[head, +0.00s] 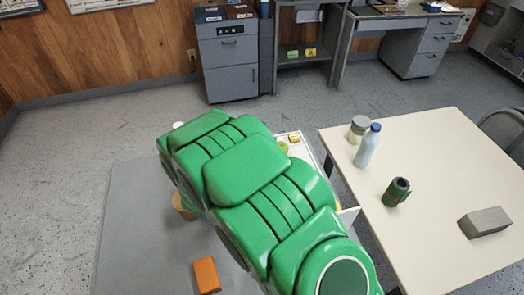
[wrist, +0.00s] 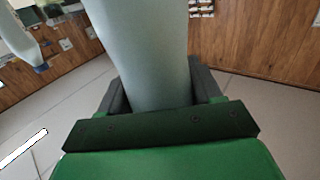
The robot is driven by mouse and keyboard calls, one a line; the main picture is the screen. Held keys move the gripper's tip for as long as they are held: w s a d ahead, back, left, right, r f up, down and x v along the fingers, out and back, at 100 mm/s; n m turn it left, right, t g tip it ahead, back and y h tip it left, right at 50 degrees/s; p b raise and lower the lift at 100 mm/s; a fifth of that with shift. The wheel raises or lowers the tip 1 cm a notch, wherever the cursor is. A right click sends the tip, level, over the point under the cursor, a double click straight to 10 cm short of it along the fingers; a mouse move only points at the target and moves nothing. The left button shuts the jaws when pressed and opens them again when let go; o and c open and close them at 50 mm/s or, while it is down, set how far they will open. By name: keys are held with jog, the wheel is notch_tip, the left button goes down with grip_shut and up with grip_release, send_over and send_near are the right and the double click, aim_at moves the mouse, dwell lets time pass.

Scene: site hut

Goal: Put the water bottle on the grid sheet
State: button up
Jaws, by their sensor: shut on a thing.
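My gripper (wrist: 160,98) is shut on a pale grey-blue, smooth, round-sided thing (wrist: 150,45), which looks like the body of a bottle. Its ends are out of the wrist view. In the head view my green arm hides the gripper, and only a small white bit (head: 178,125) shows past the arm's far end. I cannot tell which of the two is the water bottle.
The cream table (head: 450,145) also holds a grey-lidded jar (head: 357,129), a dark green cylinder (head: 396,191) and a grey block (head: 485,222). An orange block (head: 206,275) lies on a grey surface (head: 135,225) at left. A white surface with yellow-green items (head: 294,138) shows behind my arm.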

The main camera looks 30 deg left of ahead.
jog(key=shift+f, duration=2.3)
jog(key=o, duration=1.4)
jog(key=shift+f, duration=0.1)
jog(key=shift+o, duration=0.2)
jog(key=shift+s+d, duration=0.15)
jog(key=shift+s, duration=1.2)
jog(key=shift+s+d+r, duration=0.1)
jog(key=shift+s+r, duration=0.1)
jog(key=shift+r, duration=3.4)
